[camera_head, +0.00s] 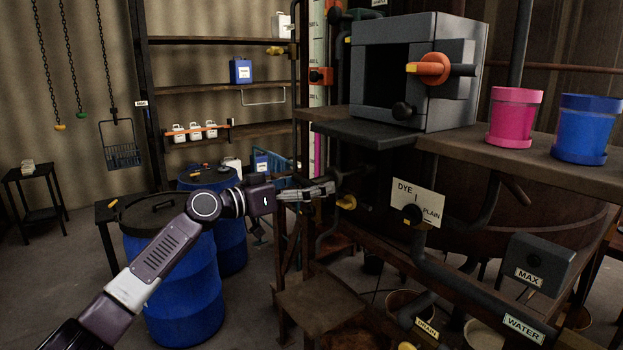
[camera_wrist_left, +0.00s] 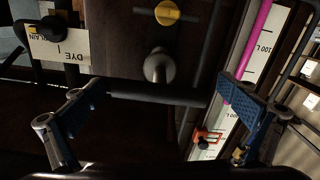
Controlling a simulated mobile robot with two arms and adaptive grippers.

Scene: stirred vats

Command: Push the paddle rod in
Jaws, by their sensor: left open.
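My left gripper (camera_head: 328,190) reaches in from the left at the dark side of the vat stand. In the left wrist view its two blue-padded fingers (camera_wrist_left: 160,108) are spread wide, with nothing held. A grey round-ended knob (camera_wrist_left: 158,66), which looks like the end of the paddle rod, points toward the camera from a dark brown panel. It lies between and beyond the fingertips, apart from them. How far the rod stands out is hard to tell. In the head view the rod is not clear against the dark background. My right gripper is not in view.
A yellow disc with a dark bar (camera_wrist_left: 166,12) sits close to the knob. A dark horizontal bar (camera_wrist_left: 155,95) crosses beside it. A DYE/PLAIN plate (camera_head: 418,203) is to the right. A white level scale (camera_head: 318,60) stands behind; blue drums (camera_head: 180,285) stand below my arm.

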